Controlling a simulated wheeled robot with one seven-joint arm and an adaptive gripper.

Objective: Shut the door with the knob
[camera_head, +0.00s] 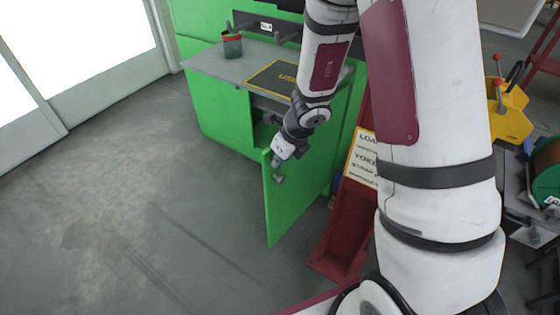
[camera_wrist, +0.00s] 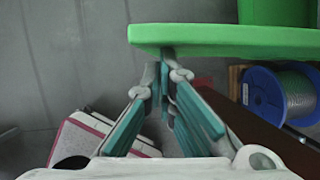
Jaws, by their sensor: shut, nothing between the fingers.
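The green door (camera_head: 299,203) stands open, swung out from the green cabinet under a grey worktop. Its edge also shows in the wrist view as a green band (camera_wrist: 230,38) across the top. A small grey knob (camera_head: 279,179) appears on the door face near its free edge. My gripper (camera_head: 277,162) is at the upper free corner of the door, just above the knob in the picture. Its teal fingers (camera_wrist: 165,72) are shut and empty, with tips close to the door. I cannot tell whether they touch the door. The knob is not clear in the wrist view.
The cabinet (camera_head: 218,112) has a dark opening behind the door. A can (camera_head: 232,45) stands on the worktop (camera_head: 210,65). A red frame (camera_head: 338,240) and a yellow-and-white sign (camera_head: 362,160) are right of the door. Open floor (camera_head: 150,210) lies to the left.

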